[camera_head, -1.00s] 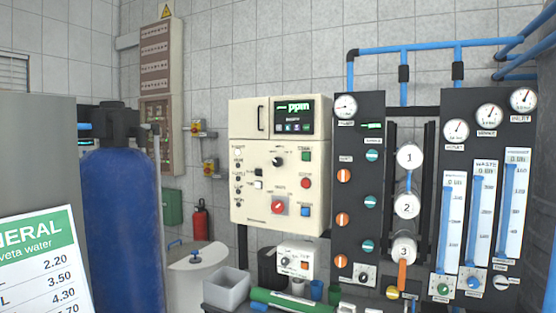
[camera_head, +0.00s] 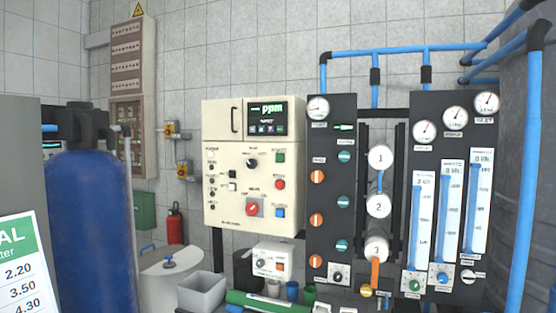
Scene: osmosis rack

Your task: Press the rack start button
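The rack's cream control box (camera_head: 222,202) hangs left of the black gauge panels. Its face carries a green square button (camera_head: 280,157) at upper right, a round red button (camera_head: 280,184) below it, and a blue square button (camera_head: 280,212) lower down. A large red rotary switch (camera_head: 253,207) sits left of the blue button, and a black knob (camera_head: 252,163) is higher up. A lit display (camera_head: 267,116) is at the top right. The button labels are too small to read, so I cannot tell which one is start. Neither gripper is in view.
A black gauge panel (camera_head: 331,262) with valves stands right of the box, then white cylinders (camera_head: 378,205) and flow meters (camera_head: 450,215). A smaller cream box (camera_head: 273,253), a grey bin (camera_head: 202,291) and a green tube (camera_head: 262,302) are below. A blue tank (camera_head: 90,225) stands left.

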